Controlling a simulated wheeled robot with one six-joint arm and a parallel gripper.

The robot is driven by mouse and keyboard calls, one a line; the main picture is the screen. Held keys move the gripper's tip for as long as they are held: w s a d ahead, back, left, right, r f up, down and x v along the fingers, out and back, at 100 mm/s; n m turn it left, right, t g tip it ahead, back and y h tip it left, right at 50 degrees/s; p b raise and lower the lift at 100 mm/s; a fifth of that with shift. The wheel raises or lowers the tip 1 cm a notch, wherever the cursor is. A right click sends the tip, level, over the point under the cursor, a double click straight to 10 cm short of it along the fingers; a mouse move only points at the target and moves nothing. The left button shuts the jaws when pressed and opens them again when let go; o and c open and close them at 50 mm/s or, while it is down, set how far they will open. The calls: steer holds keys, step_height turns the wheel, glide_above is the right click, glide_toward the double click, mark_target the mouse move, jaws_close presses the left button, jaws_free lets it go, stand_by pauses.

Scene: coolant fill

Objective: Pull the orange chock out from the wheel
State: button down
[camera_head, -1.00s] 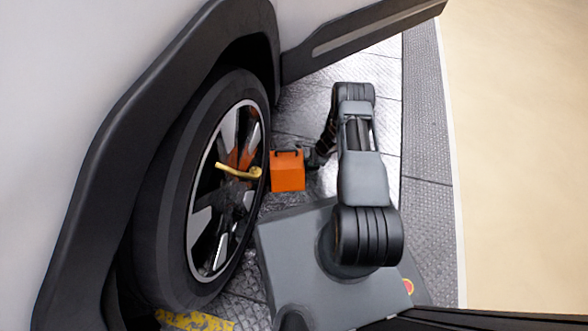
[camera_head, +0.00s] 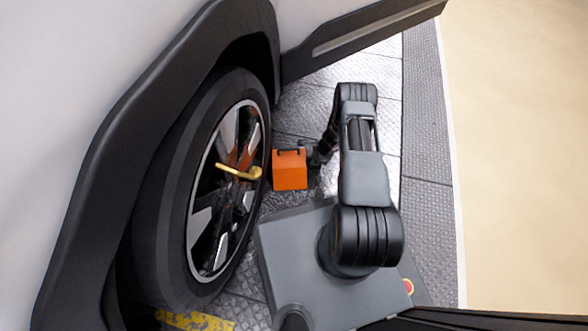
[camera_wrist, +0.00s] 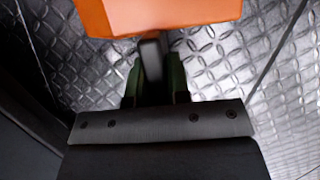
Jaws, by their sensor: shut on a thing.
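The orange chock (camera_head: 290,171) is on the metal floor just right of the wheel (camera_head: 176,205) in the head view. A narrow gap seems to lie between chock and tyre. My gripper (camera_head: 318,157) meets the chock's right side. In the wrist view, the fingers of my gripper (camera_wrist: 153,72) are shut on a dark handle that joins the orange chock (camera_wrist: 160,14). Only the chock's near part shows there; its far side is cut off by the frame's top edge.
A yellow tool-like piece (camera_head: 238,172) crosses the wheel's spokes. The car's wheel arch (camera_head: 110,150) curves above the tyre. Diamond-plate floor (camera_head: 300,110) lies open beyond the chock. Yellow markings (camera_head: 195,320) are on the floor at the bottom.

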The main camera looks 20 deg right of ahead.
steer(key=shift+s+d, duration=0.8)
steer(key=shift+d, duration=0.55)
steer(key=shift+s+d, duration=0.8)
steer(key=shift+d, duration=0.55)
steer(key=shift+s+d, duration=0.8)
steer(key=shift+d, duration=0.55)
steer(key=c, duration=0.7)
jaws_free()
steer(key=shift+p+v, duration=3.55)
steer(key=shift+v, duration=2.45)
